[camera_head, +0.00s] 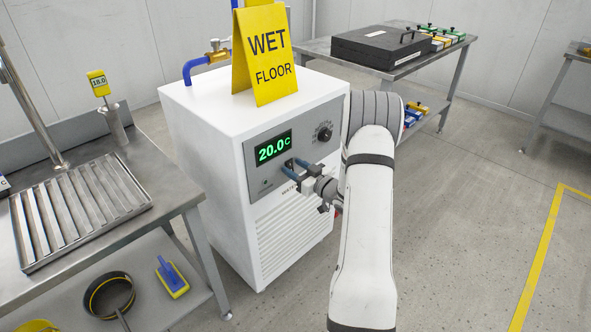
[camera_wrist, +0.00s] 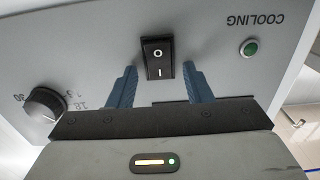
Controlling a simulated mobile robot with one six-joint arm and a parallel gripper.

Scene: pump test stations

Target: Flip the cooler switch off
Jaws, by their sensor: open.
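The cooler (camera_head: 200,150) is a white cabinet with a grey front panel and a lit green display reading 20.0C (camera_head: 273,147). In the wrist view its black rocker switch (camera_wrist: 157,58), marked O and I, sits on the panel, which appears upside down. My gripper (camera_head: 286,167) is at the panel just below the display. In the wrist view its two blue fingers (camera_wrist: 160,77) are open, one on each side of the switch, with gaps to it. Whether the fingertips touch the panel, I cannot tell. A green COOLING lamp (camera_wrist: 249,48) is beside the switch.
A dial (camera_head: 323,133) is on the panel; it also shows in the wrist view (camera_wrist: 44,105). A yellow wet floor sign (camera_head: 264,55) stands on the cooler. A steel table with a slatted tray (camera_head: 142,205) is at left. A table with a black case (camera_head: 378,46) is behind.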

